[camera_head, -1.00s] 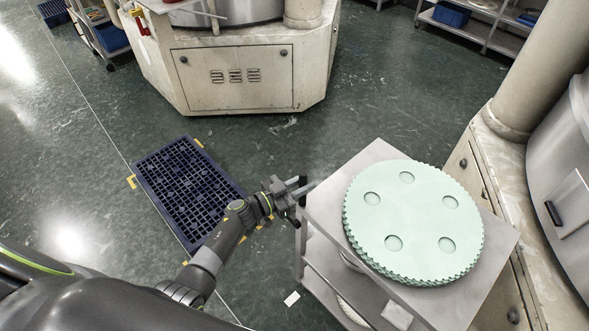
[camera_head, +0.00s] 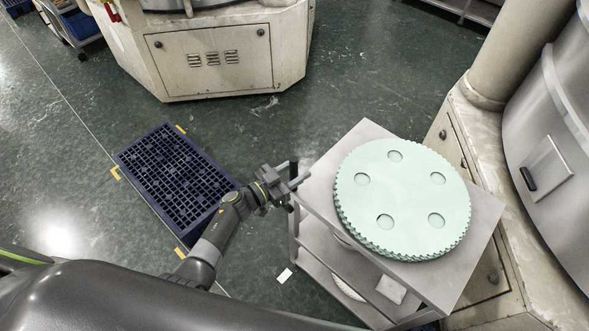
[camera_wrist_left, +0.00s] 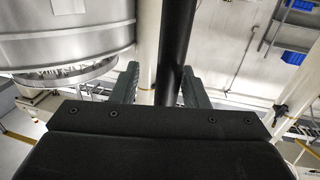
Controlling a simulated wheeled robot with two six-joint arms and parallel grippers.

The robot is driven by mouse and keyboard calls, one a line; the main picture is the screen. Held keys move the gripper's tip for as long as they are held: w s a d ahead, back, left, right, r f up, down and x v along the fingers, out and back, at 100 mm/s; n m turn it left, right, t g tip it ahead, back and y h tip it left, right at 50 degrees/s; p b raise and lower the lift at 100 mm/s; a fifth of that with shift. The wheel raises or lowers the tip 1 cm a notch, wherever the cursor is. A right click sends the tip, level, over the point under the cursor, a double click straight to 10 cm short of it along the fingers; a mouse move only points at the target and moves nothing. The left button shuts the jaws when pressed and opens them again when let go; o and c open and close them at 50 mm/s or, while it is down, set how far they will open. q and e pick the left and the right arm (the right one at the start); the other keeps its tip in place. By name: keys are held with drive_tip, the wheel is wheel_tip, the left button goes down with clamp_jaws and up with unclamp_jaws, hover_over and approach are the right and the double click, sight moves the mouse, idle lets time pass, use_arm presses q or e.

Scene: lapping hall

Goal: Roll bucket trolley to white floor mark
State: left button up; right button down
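A grey metal trolley with shelves (camera_head: 362,135) stands right of centre in the head view, with a stack of pale green toothed discs (camera_head: 402,198) on its top. No bucket shows on it. A dark upright bar (camera_head: 293,168) is at its left corner. My left gripper (camera_head: 298,180) is at this bar. In the left wrist view a black bar (camera_wrist_left: 174,45) stands between the two spread fingers, with a gap on its left side; contact with the right finger cannot be told. A small white rectangle (camera_head: 285,275) lies on the floor left of the trolley. My right gripper is out of view.
A dark blue grid pallet (camera_head: 178,178) with yellow corner marks lies on the floor at left. A cream machine base (camera_head: 215,62) stands at the back. Another machine (camera_head: 470,150) stands close on the trolley's right. Green floor is open between pallet, machine and trolley.

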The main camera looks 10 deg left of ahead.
use_arm(q)
drive_tip(key=shift+w+a, duration=0.1)
drive_tip(key=shift+s+a, duration=0.25)
drive_tip(key=b+v, duration=0.2)
drive_tip(key=v, duration=1.4)
drive_tip(key=shift+s+a, duration=0.15)
drive_tip(key=shift+s, duration=0.15)
